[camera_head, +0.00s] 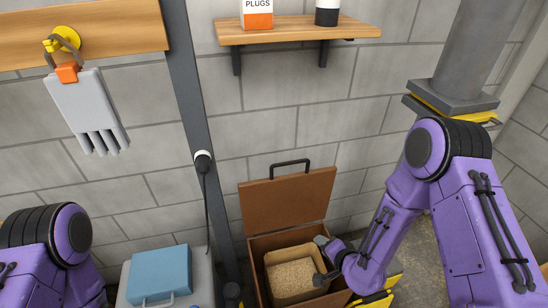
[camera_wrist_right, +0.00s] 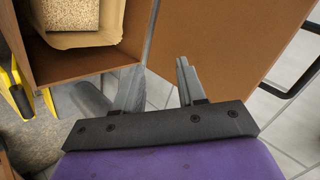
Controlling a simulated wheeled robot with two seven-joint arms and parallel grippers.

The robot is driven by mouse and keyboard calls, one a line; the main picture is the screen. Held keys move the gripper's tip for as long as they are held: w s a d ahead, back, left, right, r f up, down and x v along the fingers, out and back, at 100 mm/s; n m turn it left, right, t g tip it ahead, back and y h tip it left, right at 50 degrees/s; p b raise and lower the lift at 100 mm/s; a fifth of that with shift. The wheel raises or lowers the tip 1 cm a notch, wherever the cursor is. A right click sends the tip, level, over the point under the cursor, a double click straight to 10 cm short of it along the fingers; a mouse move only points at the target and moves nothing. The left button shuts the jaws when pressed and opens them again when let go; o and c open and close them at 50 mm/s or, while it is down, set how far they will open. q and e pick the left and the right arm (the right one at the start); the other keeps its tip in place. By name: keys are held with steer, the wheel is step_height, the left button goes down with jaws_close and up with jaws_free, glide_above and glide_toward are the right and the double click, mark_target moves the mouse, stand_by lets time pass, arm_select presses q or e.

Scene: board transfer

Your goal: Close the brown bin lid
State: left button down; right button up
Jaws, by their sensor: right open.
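The brown bin (camera_head: 257,270) stands on the floor against the block wall. Its brown lid (camera_head: 287,207) is open, swung up and leaning back, with a black handle (camera_head: 290,164) on its top edge. My right gripper (camera_head: 326,262) is open at the bin's right side, near the hinge end of the lid. In the right wrist view, the gripper (camera_wrist_right: 158,82) has its fingers apart, with the lid (camera_wrist_right: 228,45) beyond and to the right and the bin wall (camera_wrist_right: 75,62) to the left. I cannot tell whether a finger touches the lid. My left gripper is out of view.
An open sack of pale granules (camera_head: 292,278) is inside the bin. A blue case (camera_head: 158,274) lies on a grey surface at left. A dark post (camera_head: 188,95) rises left of the bin. A wooden shelf (camera_head: 298,29) hangs above. Yellow parts (camera_head: 374,299) lie near the bin's right side.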

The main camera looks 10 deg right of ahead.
mark_target(291, 164)
steer(key=w+a+r+m+t+y, duration=0.25)
steer(key=w+r+t+y, duration=0.25)
steer(key=w+r, duration=1.05)
steer(key=shift+n, duration=0.35)
steer(key=x, duration=0.2)
steer(key=r+p+x, duration=0.1)
steer(key=x, duration=0.5)
steer(key=shift+s+a+r+p, duration=0.15)
steer(key=shift+a+p, duration=0.25)
steer(key=shift+w+a, duration=0.15)
steer(key=shift+w, duration=0.15)
jaws_close()
